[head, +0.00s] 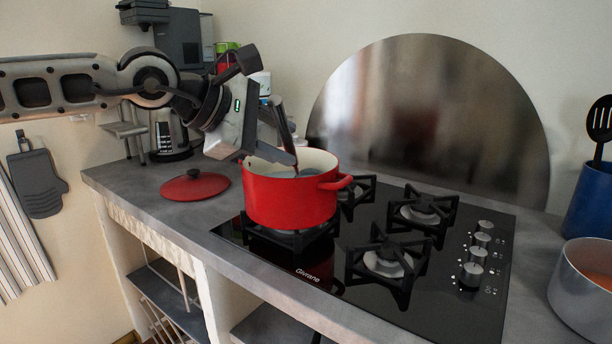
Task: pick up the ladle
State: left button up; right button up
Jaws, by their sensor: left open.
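A red pot (290,200) with a cream inside stands on the front left burner of the black hob. My left gripper (272,135) is over the pot's left rim, tilted down and open. A dark slim part (284,128) reaches down from it into the pot's mouth; I cannot tell whether this is a finger or a ladle handle. No ladle shows clearly; the pot's inside is partly hidden behind the gripper and rim. My right gripper is out of view.
A red lid (195,185) lies on the counter left of the pot. A blue crock (590,200) with a black slotted utensil (600,122) and a metal pot (585,295) with orange contents stand at the right. A coffee machine (180,38) is behind my left arm.

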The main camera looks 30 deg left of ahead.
pick_arm(q)
jog(key=shift+x, duration=1)
jog(key=shift+c, duration=0.3)
grip_shut()
jog(key=shift+r, duration=0.15)
